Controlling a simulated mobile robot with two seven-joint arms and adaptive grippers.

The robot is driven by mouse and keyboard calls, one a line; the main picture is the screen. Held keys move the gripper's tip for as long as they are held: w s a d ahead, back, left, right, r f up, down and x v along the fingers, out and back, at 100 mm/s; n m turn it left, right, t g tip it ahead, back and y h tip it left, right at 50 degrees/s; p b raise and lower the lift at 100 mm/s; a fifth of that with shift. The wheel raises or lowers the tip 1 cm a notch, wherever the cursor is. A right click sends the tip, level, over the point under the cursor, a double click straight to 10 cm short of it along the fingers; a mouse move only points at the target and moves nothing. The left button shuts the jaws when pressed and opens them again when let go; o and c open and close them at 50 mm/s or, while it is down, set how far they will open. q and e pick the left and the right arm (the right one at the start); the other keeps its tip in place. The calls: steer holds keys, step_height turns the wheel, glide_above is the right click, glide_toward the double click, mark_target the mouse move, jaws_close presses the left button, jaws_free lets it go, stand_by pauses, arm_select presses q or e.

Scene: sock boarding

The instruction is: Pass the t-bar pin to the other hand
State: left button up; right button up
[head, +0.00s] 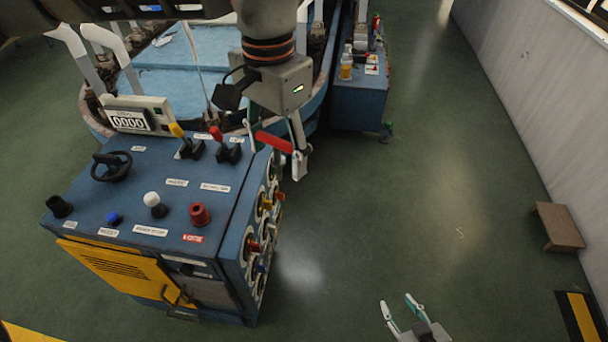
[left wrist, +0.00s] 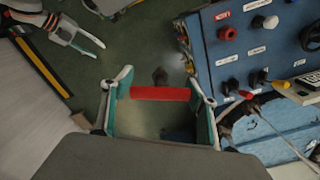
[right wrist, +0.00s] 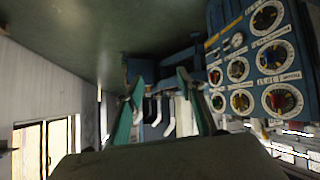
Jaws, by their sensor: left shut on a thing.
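The t-bar pin shows as a red bar (head: 273,142) beside the right edge of the blue control cabinet. My left gripper (head: 277,150) is shut on it, and the bar spans from finger to finger. In the left wrist view the red bar (left wrist: 160,93) lies straight across between the fingertips of my left gripper (left wrist: 158,86). Any stem of the pin cannot be made out. My right gripper (head: 402,304) is open and empty low in the head view, well apart from the pin. In the right wrist view its two fingers (right wrist: 160,95) stand apart with nothing between them.
The blue control cabinet (head: 150,185) with knobs, levers and gauges stands left, its yellow door (head: 115,270) ajar. A blue cart (head: 358,95) with bottles stands behind. A brown stool (head: 559,227) is by the right wall. The green floor between the grippers is clear.

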steer(key=w+a+r+n+t+y, duration=0.1)
steer(key=w+a+r, duration=0.25)
steer(key=r, duration=0.25)
steer(key=w+a+r+t+y, duration=0.1)
steer(key=w+a+r+y, duration=0.1)
steer(key=w+r, duration=0.25)
steer(key=n+g+y, duration=0.2)
steer(key=n+y, duration=0.4)
steer(key=y, duration=0.4)
glide_toward(279, 165)
steer(key=x, duration=1.1)
steer(key=shift+w+f, duration=0.3)
steer(key=shift+f, duration=0.05)
